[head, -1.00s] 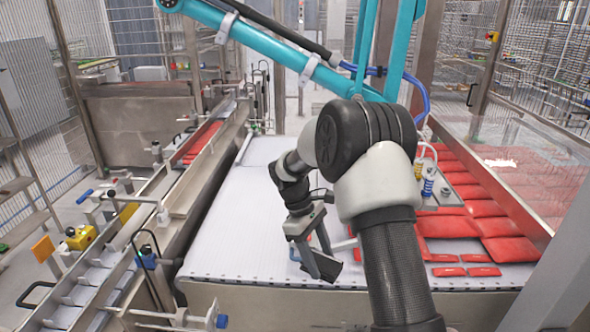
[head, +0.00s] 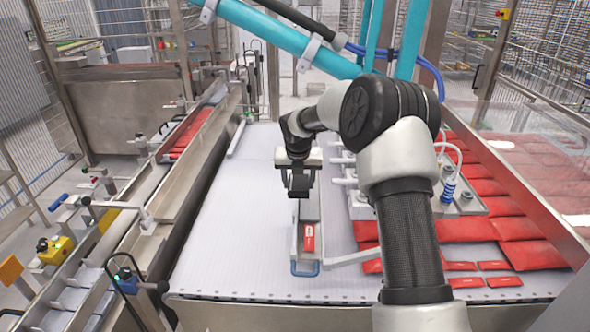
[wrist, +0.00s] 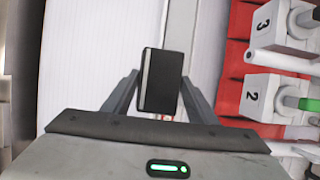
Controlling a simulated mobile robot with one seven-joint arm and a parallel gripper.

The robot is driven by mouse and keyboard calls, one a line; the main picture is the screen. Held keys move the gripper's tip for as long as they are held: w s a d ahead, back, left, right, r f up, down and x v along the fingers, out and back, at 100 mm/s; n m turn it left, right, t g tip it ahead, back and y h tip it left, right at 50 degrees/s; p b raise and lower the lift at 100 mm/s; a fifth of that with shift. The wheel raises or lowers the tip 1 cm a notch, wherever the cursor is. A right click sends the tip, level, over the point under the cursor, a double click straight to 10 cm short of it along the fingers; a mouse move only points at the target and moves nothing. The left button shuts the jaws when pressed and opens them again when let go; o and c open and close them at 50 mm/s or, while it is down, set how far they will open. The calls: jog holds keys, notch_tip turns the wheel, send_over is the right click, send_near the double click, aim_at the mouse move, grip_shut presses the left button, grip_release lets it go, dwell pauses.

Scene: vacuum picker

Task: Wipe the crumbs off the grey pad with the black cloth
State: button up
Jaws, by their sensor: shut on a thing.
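My gripper (head: 299,186) hangs over the white belt, above the back part of a narrow grey channel. In the wrist view my gripper (wrist: 160,84) is shut on a dark, flat, block-like thing (wrist: 163,80) with a pale stripe along one edge. I take it for the black cloth, though it looks stiff. In the head view it shows only as a dark patch (head: 299,183) between the fingers. I cannot make out a grey pad or crumbs in either view.
The narrow channel (head: 294,240) has a blue front end and holds a small red packet (head: 309,236). A block of numbered vacuum fittings (wrist: 268,98) and many red packs (head: 470,232) lie to the right. The white belt (head: 230,230) is clear on the left.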

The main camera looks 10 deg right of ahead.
jog(key=shift+w+f, duration=0.15)
jog(key=shift+w, duration=0.35)
jog(key=shift+s+f+b, duration=0.25)
jog(key=shift+f+b, duration=0.4)
jog(key=shift+f, duration=0.05)
jog(key=shift+f+b, duration=1.65)
jog(key=shift+f, duration=0.55)
jog(key=shift+f+b, duration=0.35)
jog(key=shift+f, duration=0.5)
jog(key=shift+d, duration=0.1)
